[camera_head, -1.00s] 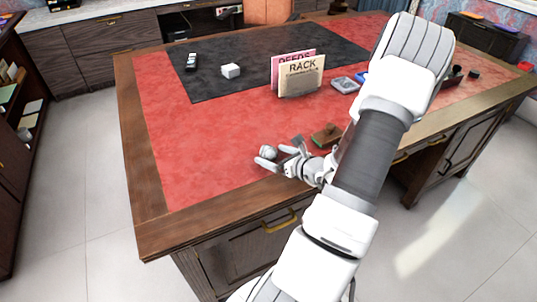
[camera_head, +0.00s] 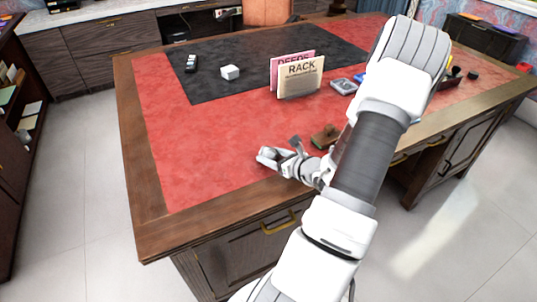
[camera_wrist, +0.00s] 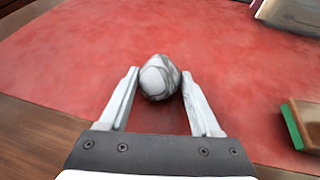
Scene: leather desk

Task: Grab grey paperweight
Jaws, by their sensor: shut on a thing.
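The grey paperweight (camera_wrist: 159,78) is a rounded, marbled grey and white stone in the wrist view. It sits between the tips of my gripper (camera_wrist: 160,84), with a finger against each side. The fingers are shut on it. In the head view my gripper (camera_head: 273,155) is low over the red leather top near the front edge of the desk (camera_head: 200,170).
A brown block with a green edge (camera_head: 325,137) lies just right of my gripper; it also shows in the wrist view (camera_wrist: 305,125). A rack with cards (camera_head: 300,78) stands farther back. The left red area is clear.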

